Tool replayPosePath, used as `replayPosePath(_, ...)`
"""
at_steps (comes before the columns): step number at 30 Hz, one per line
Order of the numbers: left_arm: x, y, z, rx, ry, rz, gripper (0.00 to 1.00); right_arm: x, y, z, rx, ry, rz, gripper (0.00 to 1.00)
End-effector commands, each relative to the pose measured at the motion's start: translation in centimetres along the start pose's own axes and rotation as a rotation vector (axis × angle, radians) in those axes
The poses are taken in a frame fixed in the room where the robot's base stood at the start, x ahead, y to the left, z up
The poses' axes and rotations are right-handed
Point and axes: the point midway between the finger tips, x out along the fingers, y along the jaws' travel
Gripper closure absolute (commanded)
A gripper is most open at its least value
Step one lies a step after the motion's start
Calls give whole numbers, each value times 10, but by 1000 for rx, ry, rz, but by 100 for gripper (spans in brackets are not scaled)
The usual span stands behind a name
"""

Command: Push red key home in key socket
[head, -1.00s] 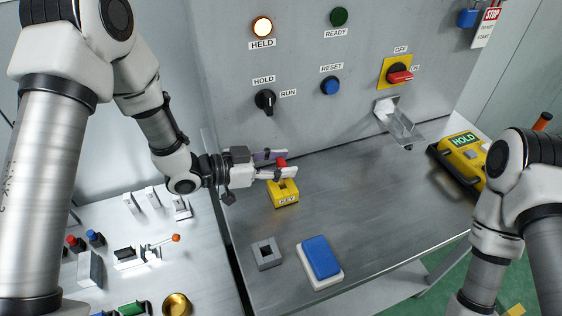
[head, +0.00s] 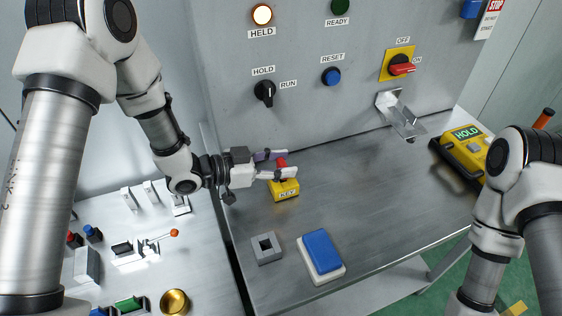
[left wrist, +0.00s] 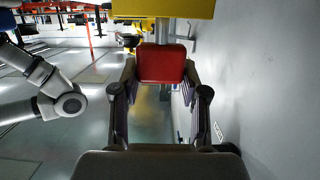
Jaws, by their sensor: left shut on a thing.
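The yellow key socket (head: 285,190), labelled KEY, stands on the steel bench in front of the panel. My left gripper (head: 286,164) is shut on the red key (head: 281,162) directly over the socket. In the left wrist view the red key's head (left wrist: 161,64) sits between the two fingers. A grey shaft (left wrist: 162,31) shows between the red head and the yellow socket (left wrist: 165,8). How deep the shaft's end sits is hidden. My right arm is at the lower right, with its gripper out of the picture.
A grey square block with a hole (head: 267,248) and a blue-topped pad (head: 321,251) stand nearer on the bench. A yellow HOLD box (head: 464,150) is at the right. The HELD lamp (head: 262,14) is lit. The bench right of the socket is clear.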

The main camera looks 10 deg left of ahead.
Motion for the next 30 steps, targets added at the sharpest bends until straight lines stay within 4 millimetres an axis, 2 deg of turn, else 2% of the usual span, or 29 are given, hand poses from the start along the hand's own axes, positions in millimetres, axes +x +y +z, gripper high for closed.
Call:
replayPosePath(20, 4, 0, 18, 0, 0, 0, 96, 14, 0, 0, 0, 0, 0, 60)
replayPosePath(21, 4, 0, 16, 0, 0, 0, 42, 12, 0, 0, 0, 0, 0, 60)
replayPosePath(22, 4, 0, 16, 0, 0, 0, 31, 12, 0, 0, 0, 0, 0, 60)
replayPosePath(23, 4, 0, 16, 0, 0, 0, 27, 12, 0, 0, 0, 0, 0, 60)
replayPosePath(30, 4, 0, 16, 0, 0, 0, 27, 12, 0, 0, 0, 0, 0, 60)
